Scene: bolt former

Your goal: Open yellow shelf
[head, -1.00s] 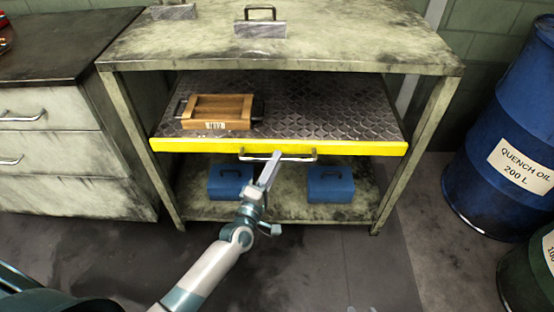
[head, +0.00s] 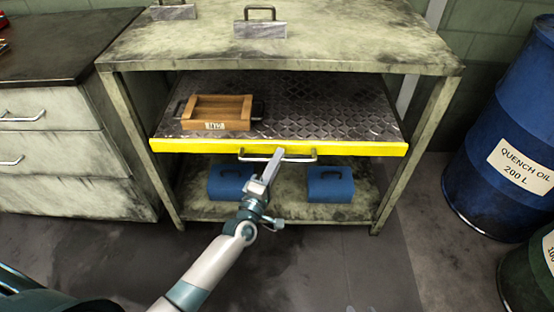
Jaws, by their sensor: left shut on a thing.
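The yellow shelf (head: 365,149) is a patterned metal tray with a yellow front edge, set in a worn metal bench. A silver bar handle (head: 302,158) is fixed across the middle of its front. My left gripper (head: 276,158) is at this handle, its fingers shut on the bar a little left of its right end. A wooden box with dark handles (head: 218,126) sits on the shelf at the left. The shelf front is near the bench's front legs. My right gripper is not in view.
Two blue boxes (head: 330,185) stand on the bench's lower level, below the shelf. A metal drawer cabinet (head: 48,155) stands at the left. A blue quench oil drum (head: 500,130) stands at the right. The floor before the bench is clear.

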